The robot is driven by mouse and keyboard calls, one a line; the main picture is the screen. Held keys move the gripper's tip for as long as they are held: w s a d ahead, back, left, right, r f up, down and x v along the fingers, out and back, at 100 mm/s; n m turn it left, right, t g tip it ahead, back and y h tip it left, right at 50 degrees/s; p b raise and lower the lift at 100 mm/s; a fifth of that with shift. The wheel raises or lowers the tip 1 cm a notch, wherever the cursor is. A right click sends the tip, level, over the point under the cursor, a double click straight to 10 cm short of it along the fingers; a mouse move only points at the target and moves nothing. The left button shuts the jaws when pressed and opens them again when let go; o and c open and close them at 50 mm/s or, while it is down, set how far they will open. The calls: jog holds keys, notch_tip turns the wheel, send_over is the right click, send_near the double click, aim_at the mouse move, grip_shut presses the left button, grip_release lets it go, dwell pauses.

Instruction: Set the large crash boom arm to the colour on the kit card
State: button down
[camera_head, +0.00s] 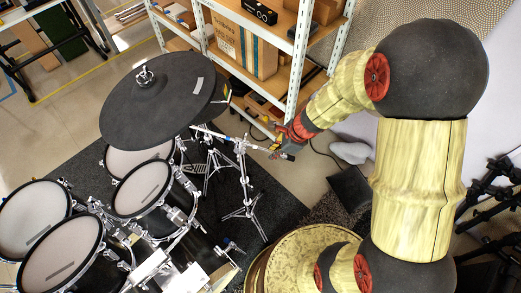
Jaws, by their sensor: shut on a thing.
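A large black crash pad (150,108) with a pale label on top is at the upper left, tilted on its stand. A thin boom arm (207,132) runs from under the pad to the right across the top of a chrome stand (244,172). My gripper (277,150) is at the right end of this boom, shut on it. A dark end piece of the boom shows just beyond the fingers. Small coloured marks show near the fingers and at the pad's right edge, too small to read. I cannot make out a kit card.
Several drum pads (143,187) on a chrome rack fill the lower left. A shelf with cardboard boxes (246,50) stands behind the gripper. The dark mat (275,205) is open right of the stand. More black stands are at the far right.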

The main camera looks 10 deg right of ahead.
jog(key=shift+s+d+f, duration=0.15)
jog(key=shift+d+f, duration=0.1)
jog(key=shift+d, duration=0.3)
jog(key=shift+s+d+f, duration=0.15)
jog(key=shift+d+f, duration=0.05)
jog(key=shift+d, duration=0.35)
jog(key=c, duration=2)
grip_release()
jog(key=shift+r, duration=0.1)
jog(key=v, duration=1.2)
jog(key=shift+n, duration=0.3)
